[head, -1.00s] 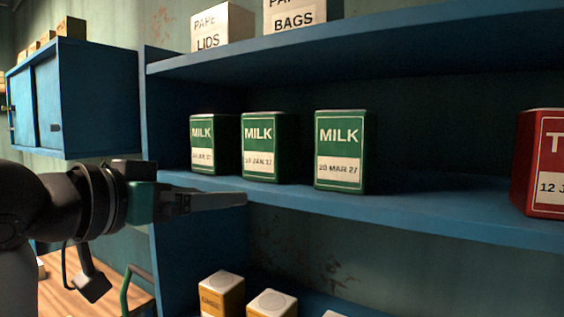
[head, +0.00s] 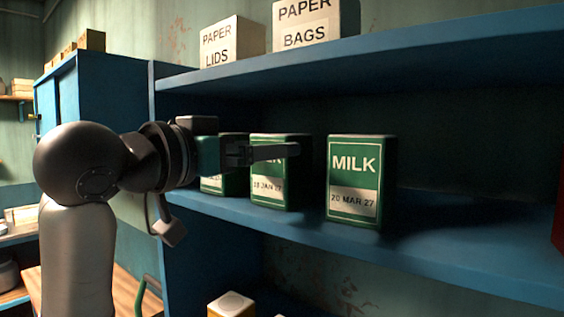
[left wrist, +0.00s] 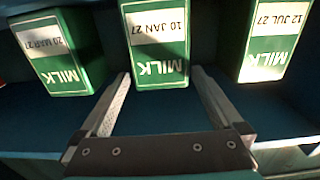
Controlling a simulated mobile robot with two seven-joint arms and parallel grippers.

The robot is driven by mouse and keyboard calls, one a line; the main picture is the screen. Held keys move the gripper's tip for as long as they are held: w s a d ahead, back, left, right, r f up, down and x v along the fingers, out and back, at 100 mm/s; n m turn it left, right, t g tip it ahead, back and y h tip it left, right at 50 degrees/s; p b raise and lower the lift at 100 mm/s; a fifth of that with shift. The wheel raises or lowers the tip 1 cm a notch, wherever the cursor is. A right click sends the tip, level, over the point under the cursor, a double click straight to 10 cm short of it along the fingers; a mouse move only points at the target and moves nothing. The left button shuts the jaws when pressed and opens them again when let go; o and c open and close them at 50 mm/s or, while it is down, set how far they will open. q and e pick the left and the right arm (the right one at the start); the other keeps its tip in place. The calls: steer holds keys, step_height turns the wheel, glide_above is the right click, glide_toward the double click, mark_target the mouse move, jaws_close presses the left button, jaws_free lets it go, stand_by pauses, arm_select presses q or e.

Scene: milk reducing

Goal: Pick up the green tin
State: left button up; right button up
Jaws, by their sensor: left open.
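Three green MILK tins stand upright in a row on the blue shelf. The middle tin, labelled 10 JAN 27 (head: 268,190), also shows upside down in the left wrist view (left wrist: 157,35). The tin labelled 20 MAR 27 (head: 354,180) stands to its right in the head view. The left tin (head: 217,184) is mostly hidden by my gripper; its label reads 12 JUL 27 in the left wrist view (left wrist: 270,40). My left gripper (head: 290,151) is open and empty, in front of the middle tin. In the left wrist view its fingers (left wrist: 160,76) point at that tin, one towards each side.
The upper shelf (head: 400,52) runs above the tins and holds boxes of paper lids (head: 231,42) and paper bags (head: 312,25). Yellowish tins (head: 231,304) stand below. A red tin (head: 558,225) shows at the right edge.

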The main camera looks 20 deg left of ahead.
arm_select(q)
steer(key=shift+w+d, duration=0.2)
steer(key=shift+w, duration=0.45)
steer(key=p+x, duration=0.2)
steer(key=x, duration=0.1)
steer(key=shift+w+d, duration=0.15)
steer(key=shift+w, duration=0.2)
steer(key=shift+w+d+f, duration=0.1)
steer(key=shift+w+f, duration=0.05)
steer(key=shift+w, duration=0.2)
steer(key=shift+s, duration=0.1)
steer(key=shift+c, duration=0.2)
steer(key=c, duration=0.4)
jaws_close()
steer(key=shift+s+r, duration=0.1)
steer(key=shift+r, duration=0.2)
